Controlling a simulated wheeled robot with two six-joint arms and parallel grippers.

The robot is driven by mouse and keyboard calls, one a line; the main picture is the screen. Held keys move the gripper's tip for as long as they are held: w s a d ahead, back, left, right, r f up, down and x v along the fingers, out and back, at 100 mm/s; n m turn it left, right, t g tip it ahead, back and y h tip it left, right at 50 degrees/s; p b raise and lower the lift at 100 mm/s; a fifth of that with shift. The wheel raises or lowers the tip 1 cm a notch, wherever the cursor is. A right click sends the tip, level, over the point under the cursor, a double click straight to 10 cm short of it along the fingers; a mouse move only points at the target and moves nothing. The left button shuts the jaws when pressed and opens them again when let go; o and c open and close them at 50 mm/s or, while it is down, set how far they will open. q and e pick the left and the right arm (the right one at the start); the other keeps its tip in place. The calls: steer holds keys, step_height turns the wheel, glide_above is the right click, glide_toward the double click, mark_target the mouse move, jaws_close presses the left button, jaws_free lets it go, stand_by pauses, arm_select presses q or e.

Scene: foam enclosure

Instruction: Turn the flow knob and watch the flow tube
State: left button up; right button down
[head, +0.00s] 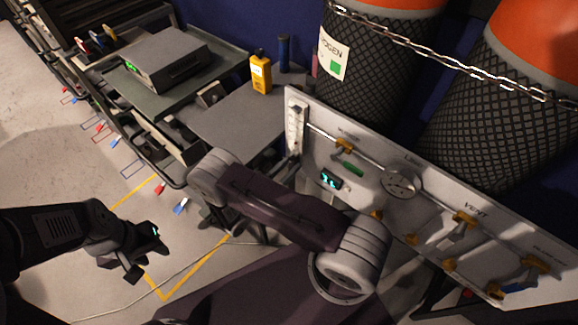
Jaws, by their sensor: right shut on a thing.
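The pale panel (400,215) stands at the right. A narrow white upright tube with marks, apparently the flow tube (296,125), is at its left end; its reading is too small to make out. I cannot make out the flow knob; the area below the tube is partly behind my right arm. My left gripper (147,256) is over the floor at the lower left, fingers apart and empty, well away from the panel.
A yellow meter (261,73) and a grey box (165,58) sit on benches at upper left.

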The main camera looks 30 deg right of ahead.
steer(key=n, duration=0.4)
steer(key=shift+n, duration=0.4)
steer(key=shift+n+p, duration=0.4)
steer(key=shift+n, duration=1.9)
steer(key=c, duration=1.1)
jaws_free()
steer(key=v, duration=0.9)
